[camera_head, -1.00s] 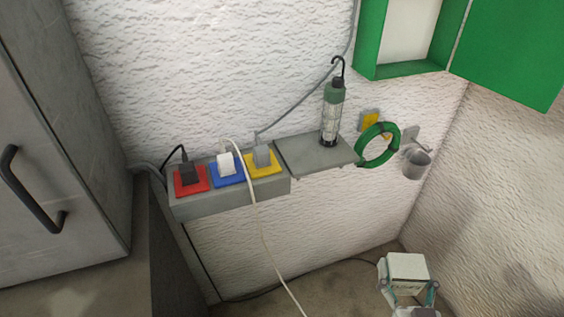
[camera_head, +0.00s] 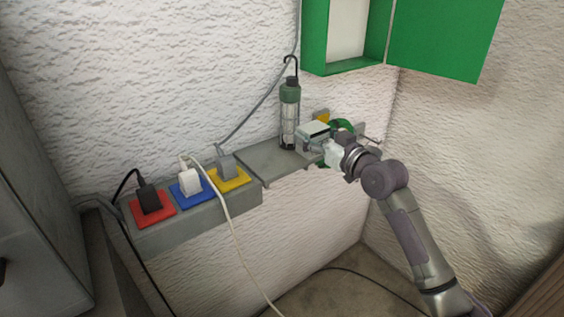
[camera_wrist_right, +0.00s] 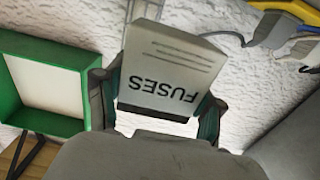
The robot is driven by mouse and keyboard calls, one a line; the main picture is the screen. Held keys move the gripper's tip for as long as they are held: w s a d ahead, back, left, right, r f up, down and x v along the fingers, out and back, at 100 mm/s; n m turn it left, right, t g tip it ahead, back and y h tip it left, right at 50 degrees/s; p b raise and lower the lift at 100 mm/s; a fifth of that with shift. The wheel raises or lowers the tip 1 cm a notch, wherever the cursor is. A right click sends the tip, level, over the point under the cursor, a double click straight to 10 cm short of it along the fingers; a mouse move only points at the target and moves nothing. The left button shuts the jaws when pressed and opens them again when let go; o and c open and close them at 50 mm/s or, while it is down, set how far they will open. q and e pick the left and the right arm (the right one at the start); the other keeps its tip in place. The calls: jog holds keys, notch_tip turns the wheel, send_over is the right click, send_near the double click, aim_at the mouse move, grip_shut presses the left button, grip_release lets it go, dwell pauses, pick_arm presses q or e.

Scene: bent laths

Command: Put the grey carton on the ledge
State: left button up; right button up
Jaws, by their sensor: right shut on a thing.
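The grey carton (camera_head: 313,129) is at the right end of the ledge (camera_head: 266,160), just right of the upright lamp. My right gripper (camera_head: 318,143) is shut on it from the right. In the right wrist view the carton (camera_wrist_right: 168,65) sits between the two fingers and bears the word FUSES. The ledge is a flat grey shelf on the wall, its left part bare. I cannot tell whether the carton touches the ledge or is held above it. My left gripper is not in view.
A green-topped work lamp (camera_head: 289,112) stands on the ledge close to the carton. A green coil (camera_head: 341,126) hangs behind my gripper. Left of the ledge is a socket box (camera_head: 190,222) with several plugs and a white cable. An open green cabinet (camera_head: 344,66) is above.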

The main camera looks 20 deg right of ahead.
aim_at(320, 123)
jog(key=r, duration=0.1)
jog(key=w+d+r, duration=0.1)
jog(key=d+r, duration=0.1)
jog(key=shift+w+r, duration=0.2)
jog(key=shift+w, duration=0.05)
jog(key=shift+w+d+r, duration=0.1)
jog(key=shift+w+r, duration=0.05)
jog(key=shift+r, duration=0.15)
jog(key=w+a+f, duration=0.1)
jog(key=a+f, duration=0.1)
jog(key=a, duration=0.1)
jog(key=w+a+f+p, duration=0.1)
jog(key=w+a+f, duration=0.1)
jog(key=a, duration=0.2)
jog(key=w+a+f+p, duration=0.1)
jog(key=a+f, duration=0.1)
jog(key=a, duration=0.1)
jog(key=shift+w+a+f, duration=0.15)
jog(key=shift+w+f, duration=0.1)
jog(key=shift+w, duration=0.05)
notch_tip(320, 123, down, 4)
jog(key=shift+f, duration=0.15)
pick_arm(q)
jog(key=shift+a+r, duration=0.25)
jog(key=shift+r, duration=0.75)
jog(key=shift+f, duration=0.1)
pick_arm(e)
jog(key=o, duration=1.2)
jog(key=shift+c, duration=0.2)
